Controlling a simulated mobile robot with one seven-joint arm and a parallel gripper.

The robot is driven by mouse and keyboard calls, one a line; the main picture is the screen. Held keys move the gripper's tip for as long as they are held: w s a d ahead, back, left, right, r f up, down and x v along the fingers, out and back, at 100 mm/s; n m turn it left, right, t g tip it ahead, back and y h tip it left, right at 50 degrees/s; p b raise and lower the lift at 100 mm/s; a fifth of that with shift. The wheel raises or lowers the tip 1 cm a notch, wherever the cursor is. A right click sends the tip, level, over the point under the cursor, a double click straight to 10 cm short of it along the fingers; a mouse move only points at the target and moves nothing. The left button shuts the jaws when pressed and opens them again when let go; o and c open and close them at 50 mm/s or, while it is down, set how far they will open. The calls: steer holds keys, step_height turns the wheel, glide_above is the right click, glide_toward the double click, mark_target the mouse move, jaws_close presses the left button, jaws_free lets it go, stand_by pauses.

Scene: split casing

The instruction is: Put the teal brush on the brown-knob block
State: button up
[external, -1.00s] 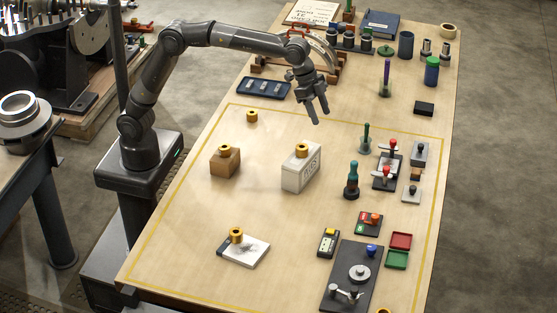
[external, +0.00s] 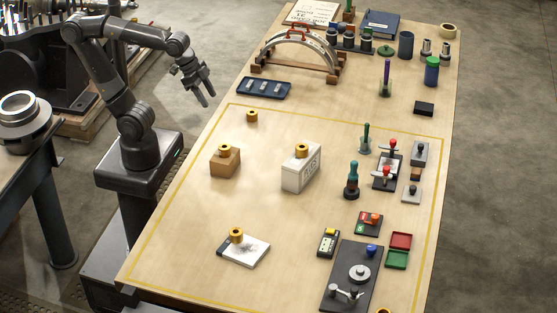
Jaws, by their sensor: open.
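A teal-topped upright piece with a dark lower body (external: 352,178), which looks like the teal brush, stands right of the white block. A small dark block with a brownish top (external: 415,174), perhaps the brown-knob block, sits among small knobbed blocks at the right; its knob is too small to be sure of. My gripper (external: 206,98) is open and empty, held in the air at the table's left side, far from both.
A white block (external: 302,172) and a tan block (external: 225,163), each with a gold ring on top, stand mid-table. Red-knobbed pieces (external: 388,168) crowd the right side. A green-handled item (external: 366,138) stands behind the teal piece. An arch (external: 300,52) stands at the back.

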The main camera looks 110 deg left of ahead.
steer(key=s+f, duration=0.3)
steer(key=s, duration=0.1)
steer(key=shift+s+a+f, duration=0.2)
steer(key=shift+s+f, duration=0.15)
steer(key=shift+f, duration=0.05)
stand_by(0.9)
